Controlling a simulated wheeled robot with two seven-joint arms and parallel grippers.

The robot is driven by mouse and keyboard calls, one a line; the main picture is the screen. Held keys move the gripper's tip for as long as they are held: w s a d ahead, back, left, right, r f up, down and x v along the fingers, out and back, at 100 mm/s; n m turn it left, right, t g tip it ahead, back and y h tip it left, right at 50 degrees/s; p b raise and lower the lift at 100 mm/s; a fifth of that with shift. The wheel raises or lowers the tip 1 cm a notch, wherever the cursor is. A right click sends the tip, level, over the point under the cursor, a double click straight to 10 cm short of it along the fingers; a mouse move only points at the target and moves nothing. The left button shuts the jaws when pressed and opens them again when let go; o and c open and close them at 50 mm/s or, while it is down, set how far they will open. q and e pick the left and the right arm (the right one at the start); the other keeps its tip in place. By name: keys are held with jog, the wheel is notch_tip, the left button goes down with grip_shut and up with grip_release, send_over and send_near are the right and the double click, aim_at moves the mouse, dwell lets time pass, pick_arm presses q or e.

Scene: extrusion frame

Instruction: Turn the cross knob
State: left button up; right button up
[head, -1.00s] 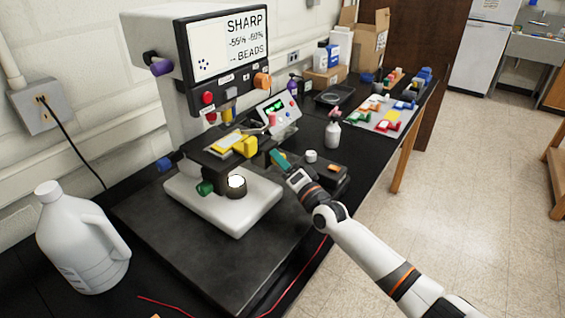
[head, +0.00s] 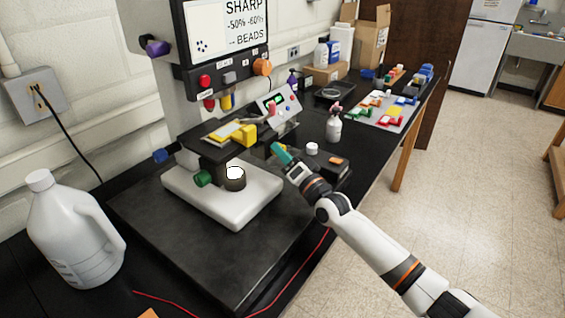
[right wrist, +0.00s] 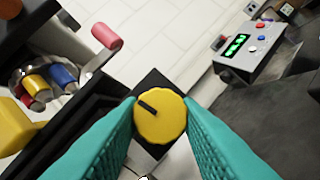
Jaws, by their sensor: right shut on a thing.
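In the right wrist view, a round yellow knob (right wrist: 160,117) with a black pointer line sits on a dark mount. The teal fingers of my right gripper (right wrist: 160,125) close on it from both sides. I cannot make out a cross shape on this knob. In the head view, my right gripper (head: 281,154) is at the right side of the microscope-like machine, with its fingertips over the small yellow knob, which is largely hidden. My left gripper is not in view.
The machine's white base (head: 225,200) stands on a dark slab. A control box (head: 278,103) with a green display is behind my right gripper. A red-tipped lever (right wrist: 102,38) is near in the wrist view. A white jug (head: 75,240) stands at left; a small bottle (head: 333,129) is to the right.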

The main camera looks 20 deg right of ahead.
jog(key=n+y+b, duration=0.1)
jog(key=n+b, duration=0.1)
jog(key=b, duration=0.1)
jog(key=n+y+b, duration=0.1)
jog(key=n+b, duration=0.2)
jog(key=f+n+y+b, duration=0.1)
jog(key=n+b, duration=0.1)
jog(key=shift+w+d+n+b, duration=0.1)
jog(key=shift+d+n+b, duration=0.05)
jog(key=shift+n+b, duration=0.2)
jog(key=n+y+b, duration=0.1)
jog(key=n, duration=0.1)
jog(key=n+g+y+b, duration=0.1)
jog(key=shift+d+r+n, duration=0.1)
jog(key=shift+r+n, duration=0.1)
jog(key=shift+n, duration=0.15)
jog(key=shift+w+r+n+g+y, duration=0.1)
jog(key=shift+n+g+y, duration=0.45)
jog(key=shift+n, duration=0.8)
jog(key=shift+n+g+y, duration=0.45)
jog(key=shift+n+y, duration=0.2)
jog(key=shift+n, duration=0.7)
jog(key=o, duration=1)
jog(key=shift+c, duration=0.2)
jog(key=shift+r, duration=0.1)
jog(key=shift+d, duration=0.1)
